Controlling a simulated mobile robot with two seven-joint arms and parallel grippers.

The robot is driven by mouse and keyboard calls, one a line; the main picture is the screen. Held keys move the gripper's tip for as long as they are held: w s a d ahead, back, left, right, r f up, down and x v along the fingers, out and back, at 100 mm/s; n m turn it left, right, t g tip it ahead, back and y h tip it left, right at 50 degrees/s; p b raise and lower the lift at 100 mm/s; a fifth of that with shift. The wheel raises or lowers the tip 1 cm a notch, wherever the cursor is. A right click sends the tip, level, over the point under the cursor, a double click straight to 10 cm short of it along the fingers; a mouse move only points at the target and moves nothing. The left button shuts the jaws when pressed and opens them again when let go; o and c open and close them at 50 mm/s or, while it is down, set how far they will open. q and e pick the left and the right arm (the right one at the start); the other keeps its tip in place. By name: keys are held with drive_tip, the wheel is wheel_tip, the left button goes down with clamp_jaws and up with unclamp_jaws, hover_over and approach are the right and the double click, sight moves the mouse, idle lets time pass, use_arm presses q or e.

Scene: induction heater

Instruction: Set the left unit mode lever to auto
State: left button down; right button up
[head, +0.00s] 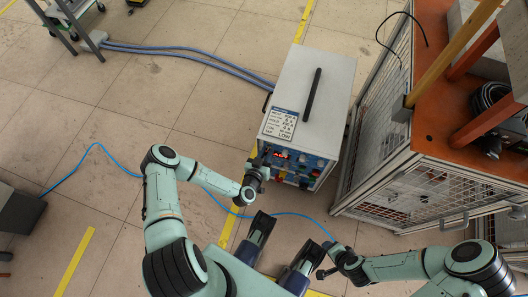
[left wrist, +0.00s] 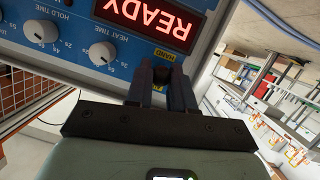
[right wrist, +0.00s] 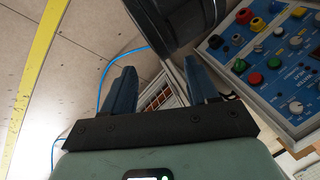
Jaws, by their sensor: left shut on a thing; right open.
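The heater unit (head: 335,75) is a white-topped box with a black handle and a blue front panel. My left gripper (head: 262,160) is at the upper left of that panel. In the left wrist view the panel is upside down, with a red READY display (left wrist: 155,18). There my left gripper (left wrist: 161,72) is shut on the mode lever, just beside the display. The fingers hide the lever, so its position cannot be told. A yellow label (left wrist: 164,55) shows at the fingertips, and part of another between the fingers. My right gripper (right wrist: 160,80) is open and empty, away from the panel.
Time knobs (left wrist: 102,53) sit close to the left fingers. The right wrist view shows coloured buttons and knobs on a blue panel (right wrist: 270,50). A caged orange bench (head: 440,120) stands right of the unit. A blue cable (head: 110,155) crosses the floor.

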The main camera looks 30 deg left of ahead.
use_arm(q)
drive_tip(key=r+g+p, duration=0.1)
drive_tip(key=p, duration=0.2)
drive_tip(key=r+g+p, duration=0.1)
drive_tip(key=g+p, duration=0.1)
drive_tip(key=p, duration=0.1)
drive_tip(key=shift+w+h, duration=0.3)
drive_tip(key=g+p, duration=0.2)
drive_tip(key=shift+w+r+p, duration=0.1)
drive_tip(key=shift+r+p, duration=0.05)
drive_tip(key=shift+p, duration=0.15)
drive_tip(key=shift+a+g+h+p, duration=0.1)
drive_tip(key=shift+g+h+p, duration=0.2)
drive_tip(key=shift+g+p, duration=0.3)
use_arm(e)
drive_tip(key=s+a+r+g+y, duration=0.1)
drive_tip(key=s+a+r+g, duration=0.2)
drive_tip(key=s+r, duration=0.6)
drive_tip(key=shift+s+a+r+n, duration=0.2)
drive_tip(key=shift+r+n, duration=0.2)
drive_tip(key=shift+r, duration=0.4)
use_arm(q)
drive_tip(key=c, duration=1)
unclamp_jaws()
drive_tip(key=shift+r+g, duration=0.1)
drive_tip(key=shift+g, duration=0.2)
drive_tip(key=p+v, duration=0.1)
drive_tip(key=v, duration=1.2)
use_arm(e)
drive_tip(key=shift+r, duration=0.75)
